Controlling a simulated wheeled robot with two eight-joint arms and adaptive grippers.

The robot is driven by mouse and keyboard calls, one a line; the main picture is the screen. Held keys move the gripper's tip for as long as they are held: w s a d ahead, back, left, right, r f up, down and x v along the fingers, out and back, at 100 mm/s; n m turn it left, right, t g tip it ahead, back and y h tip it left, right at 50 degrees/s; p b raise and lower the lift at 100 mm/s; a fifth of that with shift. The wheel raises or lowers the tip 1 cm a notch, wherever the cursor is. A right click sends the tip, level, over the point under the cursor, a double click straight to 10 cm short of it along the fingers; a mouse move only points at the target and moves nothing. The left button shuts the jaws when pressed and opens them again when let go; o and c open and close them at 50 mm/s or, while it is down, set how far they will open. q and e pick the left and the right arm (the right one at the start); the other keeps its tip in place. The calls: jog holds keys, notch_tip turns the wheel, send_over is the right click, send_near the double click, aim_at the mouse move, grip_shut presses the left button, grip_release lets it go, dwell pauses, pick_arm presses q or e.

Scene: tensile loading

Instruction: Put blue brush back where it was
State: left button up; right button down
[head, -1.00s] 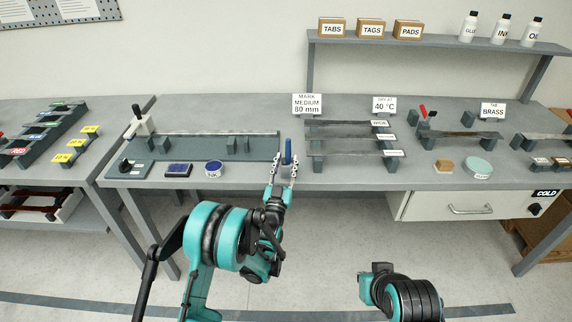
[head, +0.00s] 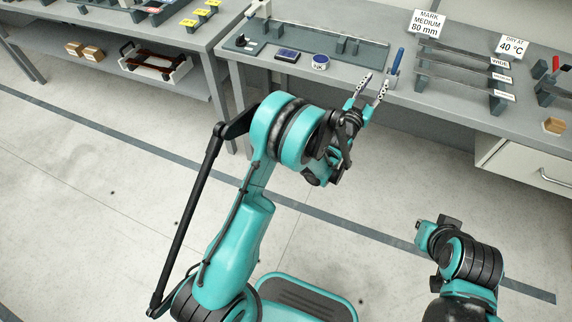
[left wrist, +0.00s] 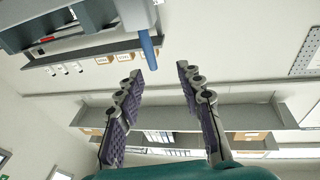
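The blue brush (head: 398,58) stands upright with its blue handle showing, in a small grey holder (head: 391,80) at the bench's front edge. Its lower part is hidden. My left gripper (head: 376,83) is open and empty, just in front and to the left of the brush in the head view. In the left wrist view the blue handle (left wrist: 148,50) shows beyond the tips of the spread fingers (left wrist: 160,72), nearer the left finger and not clasped. My right arm is folded at the lower right; I cannot make out its gripper.
A grey fixture plate (head: 310,47) lies left of the brush, with a dark blue pad (head: 287,55) and a round ink pot (head: 320,62) before it. A rack of strips (head: 462,72) stands close on the right. The floor before the bench is clear.

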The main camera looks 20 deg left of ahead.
pick_arm(q)
jog(key=s+a+r+n+g+y, duration=0.1)
jog(key=s+a+r+g, duration=0.2)
jog(key=s+a, duration=0.35)
jog(key=s+a+r+g+y, duration=0.1)
jog(key=s+a+r+g, duration=0.25)
jog(key=s, duration=0.65)
jog(key=s+a+f+g, duration=0.1)
jog(key=s+f+g, duration=0.1)
jog(key=s, duration=0.6)
jog(key=s+a+f+g+y, duration=0.1)
jog(key=s+a+f+g, duration=0.1)
jog(key=s, duration=0.6)
jog(key=s+a+f+n+g, duration=0.1)
jog(key=s+f, duration=0.3)
jog(key=s, duration=0.5)
jog(key=shift+a+g+y, duration=0.4)
jog(key=shift+a+g, duration=0.05)
jog(key=shift+g, duration=0.2)
